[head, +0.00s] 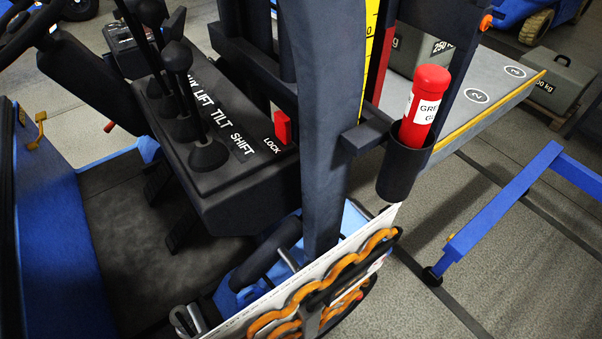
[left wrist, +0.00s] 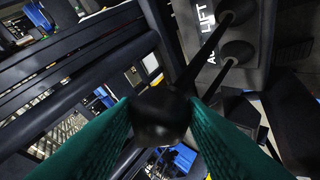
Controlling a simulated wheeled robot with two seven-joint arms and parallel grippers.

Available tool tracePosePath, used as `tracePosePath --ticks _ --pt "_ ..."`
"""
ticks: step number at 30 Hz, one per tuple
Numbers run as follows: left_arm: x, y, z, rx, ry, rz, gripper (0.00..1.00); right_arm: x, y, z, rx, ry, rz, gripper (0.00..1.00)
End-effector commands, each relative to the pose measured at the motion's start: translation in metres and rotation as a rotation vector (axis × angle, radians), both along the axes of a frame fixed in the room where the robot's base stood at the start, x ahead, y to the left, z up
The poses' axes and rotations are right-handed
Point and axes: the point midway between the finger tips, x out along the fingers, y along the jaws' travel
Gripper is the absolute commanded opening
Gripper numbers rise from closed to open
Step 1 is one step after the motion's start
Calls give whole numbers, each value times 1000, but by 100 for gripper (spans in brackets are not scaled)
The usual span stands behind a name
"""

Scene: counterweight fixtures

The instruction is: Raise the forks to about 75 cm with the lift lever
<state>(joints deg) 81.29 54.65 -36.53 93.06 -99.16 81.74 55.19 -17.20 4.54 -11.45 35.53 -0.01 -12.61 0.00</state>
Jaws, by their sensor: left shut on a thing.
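A black console (head: 240,190) carries a row of black levers, with printed labels including LIFT, TILT and SHIFT and a partly hidden one. In the left wrist view, my left gripper (left wrist: 162,118) has its teal fingers shut on a black round lever knob (left wrist: 158,108). Its shaft seems to run to the boot beside the LIFT label (left wrist: 205,18), so it looks like the lift lever. A second lever shaft (left wrist: 213,80) stands close by. The left gripper does not show in the head view. A yellow height scale (head: 371,40) is cut off at the top. I cannot clearly make out the forks.
A red LOCK switch (head: 282,127) sits on the console. A red cylinder (head: 425,100) stands in a black holder (head: 406,170) by the dark post (head: 322,150). A grey platform (head: 450,105), blue beam (head: 500,205) and grey weight (head: 555,78) are at right.

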Motion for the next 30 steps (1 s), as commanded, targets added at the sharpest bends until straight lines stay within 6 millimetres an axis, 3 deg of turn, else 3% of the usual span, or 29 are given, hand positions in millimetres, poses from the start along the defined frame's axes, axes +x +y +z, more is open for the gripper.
tracePosePath --ticks 13,22,30 --pt "1 1 2 -1 -4 5 25 0 0 1 0 0 0 36" --pt "18 -22 6 -2 -3 3 25 0 0 17 0 0 0 36" --pt "19 -24 3 -2 -4 4 24 0 -1 15 -1 0 1 36"
